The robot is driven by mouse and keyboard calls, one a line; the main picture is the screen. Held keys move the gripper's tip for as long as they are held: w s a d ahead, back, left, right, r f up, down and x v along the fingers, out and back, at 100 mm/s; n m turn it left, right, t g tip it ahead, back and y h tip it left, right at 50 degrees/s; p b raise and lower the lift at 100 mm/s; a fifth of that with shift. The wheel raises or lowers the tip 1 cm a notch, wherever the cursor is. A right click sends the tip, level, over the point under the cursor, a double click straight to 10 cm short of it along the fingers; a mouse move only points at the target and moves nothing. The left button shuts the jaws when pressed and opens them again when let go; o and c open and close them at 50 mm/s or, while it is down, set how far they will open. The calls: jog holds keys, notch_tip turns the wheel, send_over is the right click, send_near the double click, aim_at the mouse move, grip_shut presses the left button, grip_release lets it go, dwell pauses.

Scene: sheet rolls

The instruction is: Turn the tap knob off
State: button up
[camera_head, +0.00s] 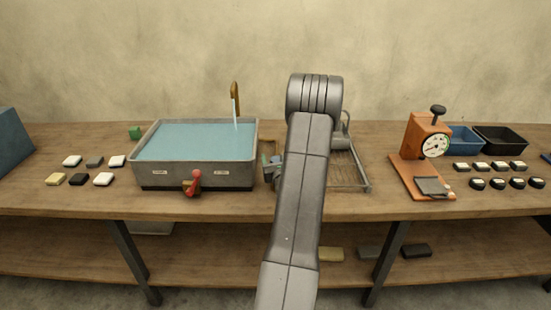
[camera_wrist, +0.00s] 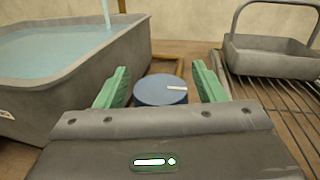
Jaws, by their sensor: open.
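A round blue-grey knob (camera_wrist: 158,92) with a white line on its top shows in the wrist view, right of the sink. The line points to the right. My gripper (camera_wrist: 160,80) is open, with one green finger on each side of the knob; I cannot tell whether they touch it. In the head view my gripper (camera_head: 273,168) is partly hidden by my arm, beside the sink's right wall. Water runs from the brass tap (camera_head: 235,92) into the grey sink (camera_head: 168,173), which is filled with water.
A red-handled valve (camera_head: 193,183) is on the sink's front. A wire rack (camera_head: 348,172) holding a grey basket (camera_wrist: 270,60) stands right of the knob. An orange scale (camera_head: 415,145), a blue bin (camera_head: 464,137) and a black bin (camera_head: 500,138) are farther right. Several small blocks lie left of the sink.

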jog(key=c, duration=1)
jog(key=shift+o, duration=0.2)
